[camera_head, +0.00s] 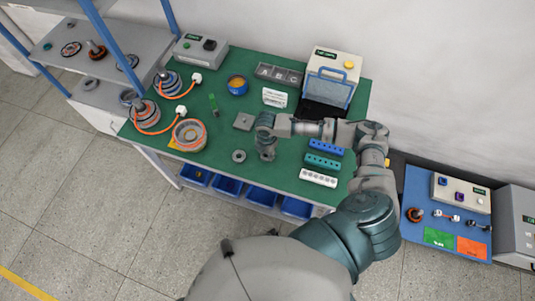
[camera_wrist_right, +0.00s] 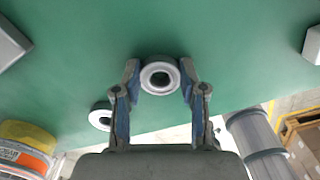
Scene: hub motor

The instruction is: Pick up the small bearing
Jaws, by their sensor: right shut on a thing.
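My right gripper (camera_head: 267,154) points down over the green table, right of a grey ring (camera_head: 239,156). In the right wrist view, the gripper's fingers (camera_wrist_right: 160,80) close on both sides of a small bearing (camera_wrist_right: 160,88), a light metal ring with a dark hole. The grey ring also shows in the wrist view (camera_wrist_right: 101,117), left of the fingers and apart from them. In the head view the held bearing is mostly hidden by the gripper. I cannot tell whether it touches the table. My left gripper is not in view.
A square grey block (camera_head: 243,121) lies behind the ring. Blue (camera_head: 326,147), teal (camera_head: 322,161) and white (camera_head: 318,178) strips lie to the right. A motor housing (camera_head: 189,135) stands at left. Blue bins (camera_head: 229,187) hang under the front edge.

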